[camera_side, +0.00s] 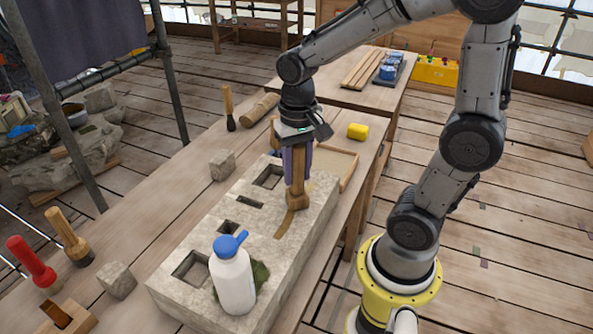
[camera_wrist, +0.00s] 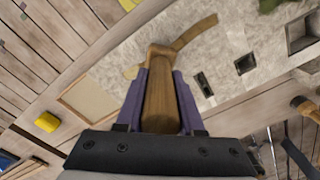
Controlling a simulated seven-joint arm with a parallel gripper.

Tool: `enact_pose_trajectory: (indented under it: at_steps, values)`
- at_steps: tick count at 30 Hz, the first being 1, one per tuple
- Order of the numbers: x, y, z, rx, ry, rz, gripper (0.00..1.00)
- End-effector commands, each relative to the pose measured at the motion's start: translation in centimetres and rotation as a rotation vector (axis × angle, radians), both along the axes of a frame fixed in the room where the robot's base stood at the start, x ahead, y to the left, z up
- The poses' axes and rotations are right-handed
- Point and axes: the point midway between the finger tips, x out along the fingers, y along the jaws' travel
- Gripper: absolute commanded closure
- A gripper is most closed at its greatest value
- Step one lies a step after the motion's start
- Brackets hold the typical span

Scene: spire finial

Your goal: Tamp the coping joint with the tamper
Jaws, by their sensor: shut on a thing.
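The tamper (camera_side: 296,192) is a wooden tool with a wider foot, held upright in my gripper (camera_side: 297,160). My gripper's purple fingers are shut on its handle; they also show in the wrist view (camera_wrist: 160,100), one on each side of the tamper (camera_wrist: 158,108). The coping joint (camera_side: 284,226) is a curved brown strip across the pale stone block (camera_side: 205,235). The tamper's foot stands over the strip and hides its middle; in the wrist view the joint (camera_wrist: 196,32) shows on both sides of the foot. I cannot tell whether the foot touches it.
A white bottle with a blue cap (camera_side: 234,277) stands on the block's near end, beside a moss patch. The block has several square and slot holes. A yellow sponge (camera_side: 357,131) and shallow tray (camera_side: 335,162) lie behind.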

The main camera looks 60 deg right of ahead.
Motion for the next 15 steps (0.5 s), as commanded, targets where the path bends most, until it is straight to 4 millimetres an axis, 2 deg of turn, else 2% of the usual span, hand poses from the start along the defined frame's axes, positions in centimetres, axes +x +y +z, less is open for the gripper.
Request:
enact_pose_trajectory:
  at_steps: [15]
  values:
    - [-0.3,-1.5,-0.3,-0.002,0.015,0.001,1.0]
